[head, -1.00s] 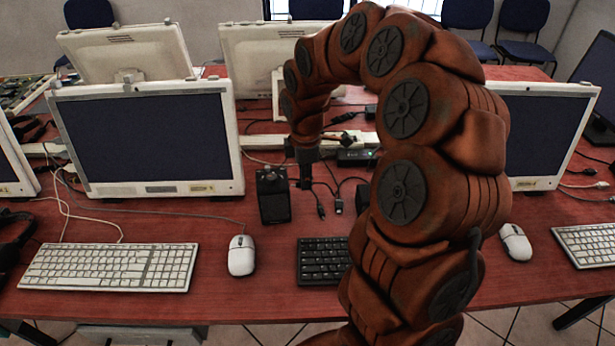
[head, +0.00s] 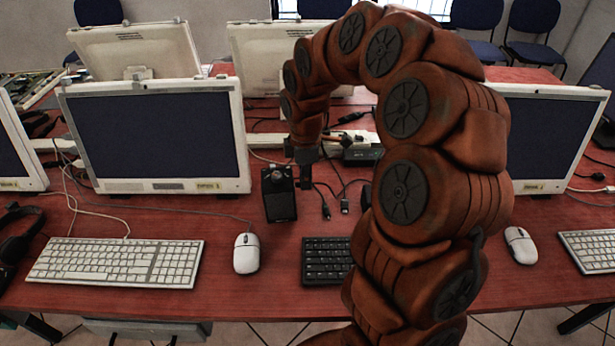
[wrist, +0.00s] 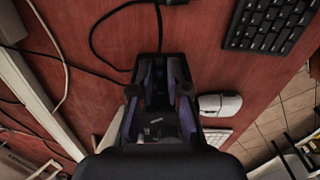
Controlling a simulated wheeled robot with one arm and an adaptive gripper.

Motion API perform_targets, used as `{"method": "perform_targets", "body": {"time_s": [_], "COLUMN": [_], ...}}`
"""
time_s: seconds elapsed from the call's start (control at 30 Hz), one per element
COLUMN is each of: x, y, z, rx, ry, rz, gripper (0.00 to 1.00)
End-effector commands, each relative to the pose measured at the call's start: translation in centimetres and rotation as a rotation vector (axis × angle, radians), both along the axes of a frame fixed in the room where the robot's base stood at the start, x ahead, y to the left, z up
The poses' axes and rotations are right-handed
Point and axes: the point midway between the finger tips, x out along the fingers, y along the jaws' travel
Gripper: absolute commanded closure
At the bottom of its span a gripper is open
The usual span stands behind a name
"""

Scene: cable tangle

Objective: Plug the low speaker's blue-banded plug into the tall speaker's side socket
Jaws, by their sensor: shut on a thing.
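A black upright speaker (head: 280,197), the taller one in view, stands on the red desk left of my gripper (head: 305,180) in the head view. My gripper is low, close beside the speaker's right side. In the wrist view, my gripper (wrist: 158,95) is shut on a small dark plug (wrist: 158,80), with a black cable (wrist: 158,40) running away from it. The plug's blue band and the speaker's side socket cannot be made out. I cannot tell whether the plug touches the speaker. The low speaker is not clearly seen; my arm covers part of that area.
Loose black cable ends (head: 326,208) lie right of my gripper. A black keyboard (head: 326,262), a white mouse (head: 246,253) and a white keyboard (head: 115,262) lie in front. A monitor (head: 155,140) stands behind left. Bare desk (head: 220,215) shows left of the speaker.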

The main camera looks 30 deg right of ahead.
Motion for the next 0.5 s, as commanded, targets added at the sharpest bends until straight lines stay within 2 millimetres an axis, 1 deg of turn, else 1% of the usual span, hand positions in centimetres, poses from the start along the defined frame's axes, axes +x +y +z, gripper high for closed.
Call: {"method": "perform_targets", "body": {"time_s": [0.5], "x": [0.27], "y": [0.89], "z": [-0.03], "rx": [0.002], "ry": [0.000], "rz": [-0.001], "gripper": [1.00]}}
